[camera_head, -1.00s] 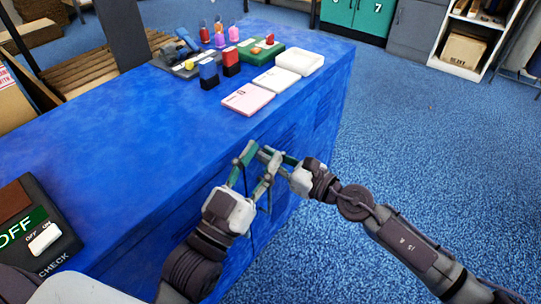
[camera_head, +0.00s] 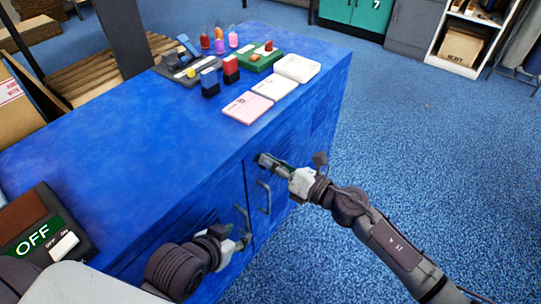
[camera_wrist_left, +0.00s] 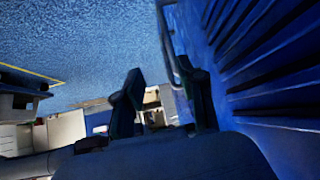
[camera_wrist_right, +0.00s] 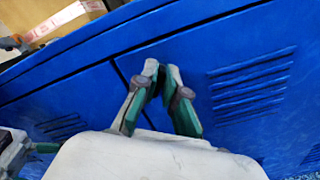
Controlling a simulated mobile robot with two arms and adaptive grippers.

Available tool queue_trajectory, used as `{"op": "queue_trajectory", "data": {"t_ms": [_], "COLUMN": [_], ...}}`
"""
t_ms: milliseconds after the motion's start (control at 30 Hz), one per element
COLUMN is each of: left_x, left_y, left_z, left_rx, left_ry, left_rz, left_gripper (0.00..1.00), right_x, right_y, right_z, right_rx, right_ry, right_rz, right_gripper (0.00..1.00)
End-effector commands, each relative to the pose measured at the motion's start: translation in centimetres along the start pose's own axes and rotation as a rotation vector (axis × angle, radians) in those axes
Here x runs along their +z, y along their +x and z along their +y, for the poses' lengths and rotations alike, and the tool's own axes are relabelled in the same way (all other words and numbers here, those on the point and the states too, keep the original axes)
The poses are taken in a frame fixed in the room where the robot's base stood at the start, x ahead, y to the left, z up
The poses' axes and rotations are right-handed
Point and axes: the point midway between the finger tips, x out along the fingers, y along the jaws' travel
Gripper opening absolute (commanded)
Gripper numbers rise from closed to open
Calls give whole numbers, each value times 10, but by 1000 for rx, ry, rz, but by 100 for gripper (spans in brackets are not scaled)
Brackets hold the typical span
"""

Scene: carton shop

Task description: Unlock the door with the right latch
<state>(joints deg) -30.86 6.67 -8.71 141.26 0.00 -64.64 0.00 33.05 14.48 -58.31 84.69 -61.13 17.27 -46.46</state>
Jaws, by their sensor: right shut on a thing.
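My left gripper (camera_head: 243,241) is low at the left door.
A panel reading OFF (camera_head: 40,238) is at the lower left. Open blue carpet (camera_head: 430,150) lies to the right.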

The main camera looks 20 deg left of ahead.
Motion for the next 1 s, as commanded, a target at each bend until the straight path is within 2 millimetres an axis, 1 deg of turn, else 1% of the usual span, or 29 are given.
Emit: {"op": "queue_trajectory", "data": {"t_ms": [33, 100, 167, 200, 267, 333, 533, 567, 600, 700, 800, 1000], "left_x": [14, 38, 58, 71, 89, 82, 72, 76, 83, 94, 106, 125], "left_y": [-8, -17, -28, -36, -50, -52, -61, -54, -42, -22, -6, 17], "left_z": [-2, -5, -8, -9, -11, -11, -11, -11, -11, -10, -9, -8], "left_rx": [-5, -11, -17, -21, -26, -25, -24, -23, -22, -19, -17, -14], "left_ry": [-2, -5, -8, -11, -15, -14, -14, -14, -14, -13, -12, -11], "left_rz": [-85, -211, -319, -391, -499, -482, -480, -487, -498, -505, -515, -527], "left_gripper": [40, 40, 40, 40, 40, 40, 40, 40, 40, 40, 40, 40], "right_x": [6, 6, 6, 6, 6, 6, 5, 5, 5, 5, 4, 3], "right_y": [1, 1, 2, 2, 2, 2, 2, 2, 2, 2, 2, 2], "right_z": [3, 2, 2, 2, 1, 0, -1, -1, -2, -2, -3, -4], "right_rx": [-1, 0, 1, 1, 0, 1, 2, 2, 2, 2, 3, 4], "right_ry": [44, 111, 168, 206, 263, 329, 517, 544, 579, 662, 735, 848], "right_rz": [-6, -6, -5, -6, -6, -6, -6, -6, -6, -7, -6, -7], "right_gripper": [0, 0, 0, 0, 0, 0, 0, 0, 0, 0, 0, 0]}}
